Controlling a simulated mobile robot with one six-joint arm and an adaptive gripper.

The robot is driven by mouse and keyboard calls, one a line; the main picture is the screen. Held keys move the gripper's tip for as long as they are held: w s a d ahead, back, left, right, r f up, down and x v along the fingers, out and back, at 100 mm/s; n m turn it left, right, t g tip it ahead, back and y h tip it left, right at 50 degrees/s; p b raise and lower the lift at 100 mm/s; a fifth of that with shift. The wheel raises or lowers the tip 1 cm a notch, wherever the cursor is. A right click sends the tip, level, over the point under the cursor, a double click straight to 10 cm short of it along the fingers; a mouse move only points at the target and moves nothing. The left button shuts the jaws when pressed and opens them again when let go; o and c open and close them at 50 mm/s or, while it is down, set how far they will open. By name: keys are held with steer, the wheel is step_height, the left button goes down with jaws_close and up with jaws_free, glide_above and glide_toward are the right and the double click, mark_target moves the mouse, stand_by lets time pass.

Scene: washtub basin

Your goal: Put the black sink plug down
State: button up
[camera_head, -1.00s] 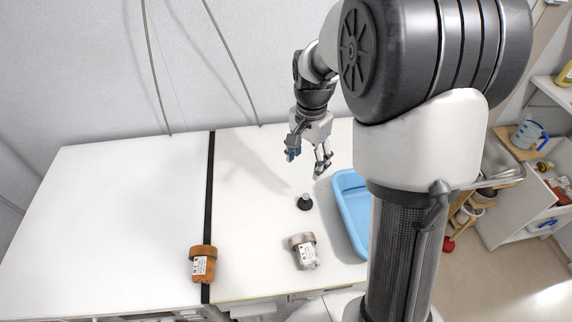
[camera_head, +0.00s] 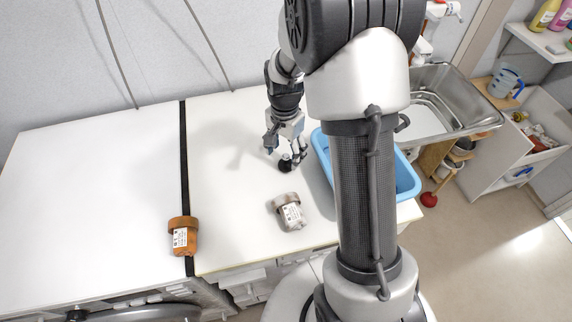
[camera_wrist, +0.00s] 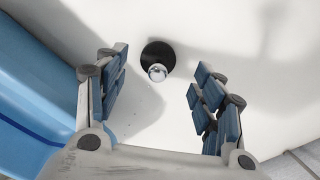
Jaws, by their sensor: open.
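The black sink plug (camera_head: 284,166) stands on the white counter, left of the blue tub. In the wrist view the plug (camera_wrist: 153,54) is a black disc with a shiny round metal knob on top. My gripper (camera_head: 286,154) is just above and beside the plug in the head view, pointing down. In the wrist view my gripper (camera_wrist: 160,95) has its two blue-padded fingers wide apart, with nothing between them. The plug lies beyond the fingertips, roughly centred between them, and appears apart from both.
The blue tub (camera_head: 408,180) is close on the right, partly behind my arm. A grey-brown jar (camera_head: 290,212) lies in front of the plug, and an orange-brown jar (camera_head: 182,237) is farther left by the black strip (camera_head: 184,150). A metal sink (camera_head: 440,100) is at the right.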

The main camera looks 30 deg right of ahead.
mark_target(286, 156)
step_height(286, 156, down, 4)
steer(key=shift+d+r+b, duration=0.1)
steer(key=shift+b, duration=0.6)
steer(key=shift+s, duration=0.1)
steer(key=shift+c, duration=0.2)
